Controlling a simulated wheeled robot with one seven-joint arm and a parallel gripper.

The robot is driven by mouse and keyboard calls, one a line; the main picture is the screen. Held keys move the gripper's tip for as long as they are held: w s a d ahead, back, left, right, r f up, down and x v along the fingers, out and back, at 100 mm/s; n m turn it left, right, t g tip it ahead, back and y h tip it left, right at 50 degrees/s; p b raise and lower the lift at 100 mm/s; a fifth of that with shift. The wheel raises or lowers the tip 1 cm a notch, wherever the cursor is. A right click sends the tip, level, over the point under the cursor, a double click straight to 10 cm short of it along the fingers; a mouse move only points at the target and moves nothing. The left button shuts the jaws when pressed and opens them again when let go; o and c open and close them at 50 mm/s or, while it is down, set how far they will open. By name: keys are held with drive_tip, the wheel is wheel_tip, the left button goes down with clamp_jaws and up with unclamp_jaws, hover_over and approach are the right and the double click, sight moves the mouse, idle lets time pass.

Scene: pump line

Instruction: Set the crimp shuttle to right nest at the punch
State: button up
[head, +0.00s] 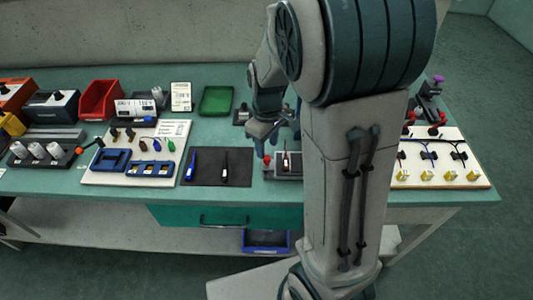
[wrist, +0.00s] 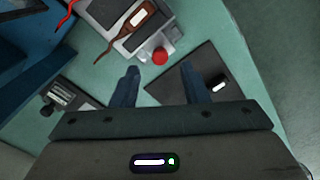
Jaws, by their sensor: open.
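A grey fixture (head: 291,172) sits near the bench's front edge, partly hidden by my arm. It carries a red knob (head: 267,158) at its left end and a brown piece (head: 286,161) with a white label. The wrist view shows the red knob (wrist: 160,56) and brown piece (wrist: 138,19) closer, with red wire beside it. I take this fixture to be the crimp punch and the knob the shuttle's, but no readable label confirms it; the nests are not clear. My gripper (head: 264,143) is open and empty, fingers (wrist: 161,80) pointing toward the red knob, apart from it.
Left of the fixture is a dark mat (head: 206,178) with two tools. A metal device (wrist: 70,95) with a black knob stands close to my gripper. A green tray (head: 216,99) lies behind. A white board (head: 466,148) with connectors lies right of my arm.

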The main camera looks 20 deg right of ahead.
sight(267, 157)
drive_tip(key=shift+f, duration=2.15)
